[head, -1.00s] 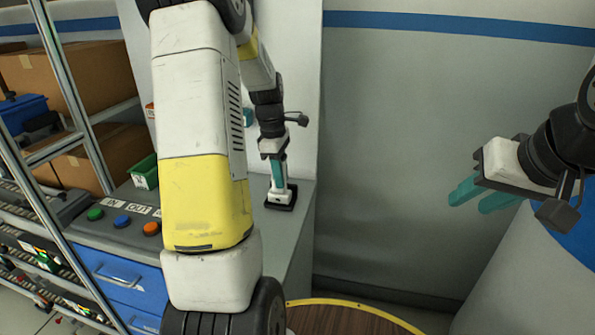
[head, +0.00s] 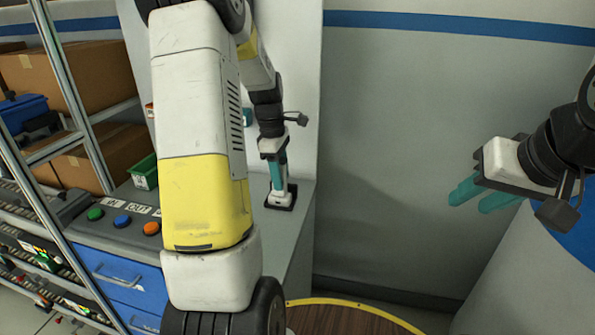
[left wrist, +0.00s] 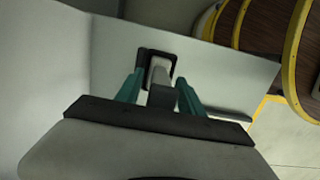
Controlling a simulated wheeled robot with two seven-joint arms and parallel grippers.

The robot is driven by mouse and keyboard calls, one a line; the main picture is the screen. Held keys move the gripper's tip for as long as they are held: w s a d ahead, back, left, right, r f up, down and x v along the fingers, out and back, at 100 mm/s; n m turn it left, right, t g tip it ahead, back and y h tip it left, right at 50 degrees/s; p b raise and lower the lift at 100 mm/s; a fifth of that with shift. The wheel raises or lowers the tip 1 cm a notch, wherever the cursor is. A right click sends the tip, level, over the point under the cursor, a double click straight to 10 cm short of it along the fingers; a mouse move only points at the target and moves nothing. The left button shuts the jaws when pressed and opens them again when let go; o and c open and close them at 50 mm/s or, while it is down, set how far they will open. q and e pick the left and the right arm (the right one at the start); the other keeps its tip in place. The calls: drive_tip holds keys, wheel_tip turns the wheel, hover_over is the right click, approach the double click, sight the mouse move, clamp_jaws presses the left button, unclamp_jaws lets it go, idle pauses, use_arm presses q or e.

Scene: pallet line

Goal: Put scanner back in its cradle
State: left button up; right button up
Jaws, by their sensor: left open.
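The scanner (left wrist: 161,94) appears in the left wrist view as a grey and white upright body between my left fingers, its lower end at the dark-rimmed cradle (left wrist: 145,57). In the head view the cradle (head: 280,206) is a small black base on the grey counter, with the pale scanner standing upright in it, mostly hidden. My left gripper (head: 277,174) is open, pointing down around the scanner, with a teal finger on each side; it also shows in the left wrist view (left wrist: 160,92). My right gripper (head: 482,196) is open and empty at the right, far from the cradle.
The grey counter (head: 300,225) carries green, blue and orange buttons (head: 122,221) and a green bin (head: 144,172). A shelf with cardboard boxes (head: 65,78) stands left. A wall is behind the counter. A round wood-topped, yellow-edged surface (head: 345,319) lies in front.

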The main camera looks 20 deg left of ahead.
use_arm(q)
drive_tip(key=r, duration=0.7)
drive_tip(key=a+r, duration=0.1)
drive_tip(key=r, duration=0.2)
drive_tip(key=shift+a+r, duration=0.1)
drive_tip(key=shift+r, duration=0.15)
drive_tip(key=s+d+r+m+t, duration=0.3)
drive_tip(key=s+d+m, duration=0.3)
drive_tip(key=s+m, duration=0.3)
drive_tip(key=s+d+r+m+t, duration=0.3)
drive_tip(key=s+d+m, duration=0.4)
drive_tip(key=s+m, duration=0.3)
drive_tip(key=shift+s+d+r+h, duration=0.2)
drive_tip(key=shift+s+h, duration=0.2)
drive_tip(key=shift+s, duration=0.7)
